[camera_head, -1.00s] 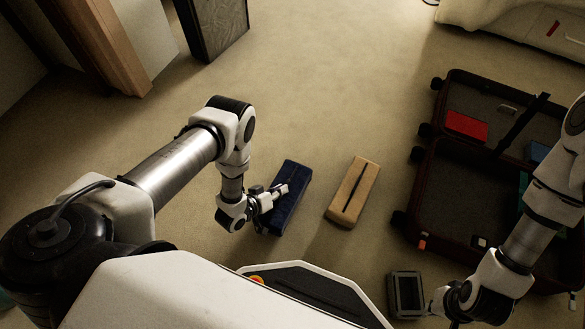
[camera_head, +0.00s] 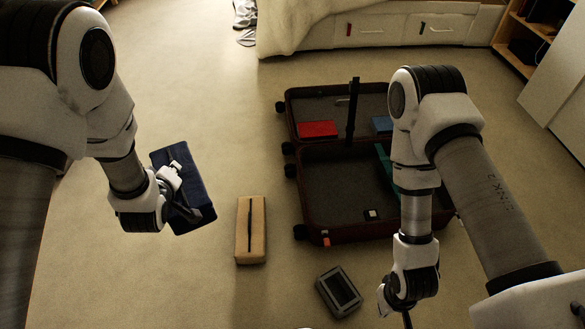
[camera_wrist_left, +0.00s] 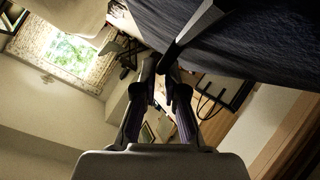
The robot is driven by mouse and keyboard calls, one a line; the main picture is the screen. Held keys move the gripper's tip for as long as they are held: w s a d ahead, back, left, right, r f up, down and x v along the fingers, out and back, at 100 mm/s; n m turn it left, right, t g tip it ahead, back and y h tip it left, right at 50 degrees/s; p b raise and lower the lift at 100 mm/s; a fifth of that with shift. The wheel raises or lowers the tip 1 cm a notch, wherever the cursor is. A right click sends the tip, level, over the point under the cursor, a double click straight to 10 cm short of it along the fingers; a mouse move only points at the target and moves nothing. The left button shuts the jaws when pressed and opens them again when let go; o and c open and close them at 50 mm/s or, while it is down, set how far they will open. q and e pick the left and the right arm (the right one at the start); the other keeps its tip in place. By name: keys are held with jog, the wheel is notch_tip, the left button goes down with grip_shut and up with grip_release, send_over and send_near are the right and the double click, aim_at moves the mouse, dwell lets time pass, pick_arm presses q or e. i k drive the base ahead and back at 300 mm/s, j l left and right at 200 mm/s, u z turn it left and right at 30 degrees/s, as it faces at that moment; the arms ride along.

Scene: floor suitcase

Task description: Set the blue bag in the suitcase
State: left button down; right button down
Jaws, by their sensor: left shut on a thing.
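The dark blue bag (camera_head: 192,182) is in the left of the head view, held off the floor. My left gripper (camera_head: 176,184) is shut on it. In the left wrist view the bag (camera_wrist_left: 255,45) fills the upper right, and my left gripper's fingers (camera_wrist_left: 165,85) reach up to it. The open suitcase (camera_head: 335,222) lies on the floor right of centre, apart from the bag. My right gripper (camera_head: 397,308) points down in front of the suitcase; its finger opening is too unclear to tell.
A tan case (camera_head: 243,247) with a dark slot lies on the floor between the bag and the suitcase. A grey boxy device (camera_head: 322,300) lies in front of the suitcase. A red item (camera_head: 318,129) and a blue item (camera_head: 381,124) lie in the suitcase's far half. The near half has bare room.

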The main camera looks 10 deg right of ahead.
aim_at(334, 189)
jog(key=k+l, duration=0.1)
jog(key=l, duration=0.3)
jog(key=k+l, duration=0.1)
jog(key=l, duration=0.35)
jog(key=k+l, duration=0.1)
jog(key=l, duration=0.3)
jog(key=k+l+z, duration=0.1)
jog(key=l, duration=0.3)
jog(key=i+l, duration=0.9)
jog(key=i+z, duration=0.05)
jog(key=i, duration=0.05)
